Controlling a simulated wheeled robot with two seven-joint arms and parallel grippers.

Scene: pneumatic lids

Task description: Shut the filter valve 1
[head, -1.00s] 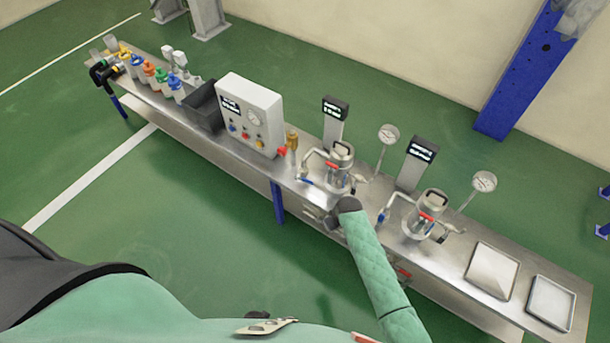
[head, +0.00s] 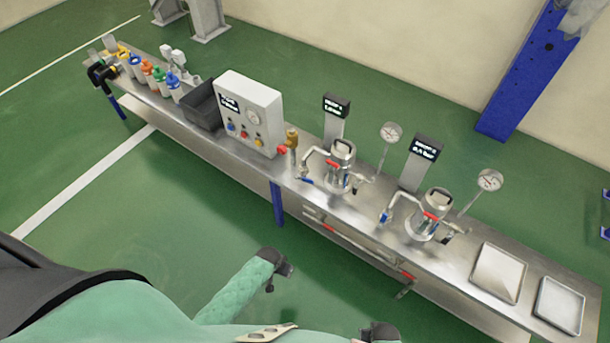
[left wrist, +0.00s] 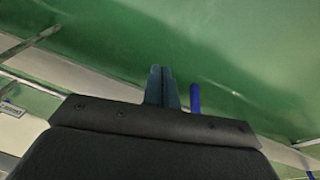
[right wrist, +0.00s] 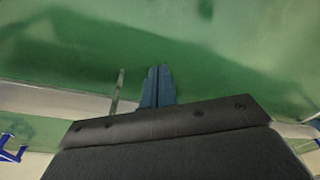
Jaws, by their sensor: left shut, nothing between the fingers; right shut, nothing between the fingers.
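Two steel filter pots stand on the bench, a left one (head: 340,165) and a right one (head: 432,213). Each has a bent pipe with a blue handle on its left and a red lever across its front. The labels on the posts behind are too small to read, so I cannot tell which valve is filter valve 1. My left gripper (head: 284,265) is in front of the bench, apart from it, with shut, empty fingers (left wrist: 161,70). My right gripper (head: 381,331) is at the bottom edge, its shut fingers (right wrist: 158,70) empty and clear of the bench.
The long steel bench (head: 465,238) has red handles (head: 407,275) along its front underside. A control box (head: 250,110), black bin (head: 202,104) and several bottles stand to the left; two trays (head: 497,273) lie at right. Green floor in front is free.

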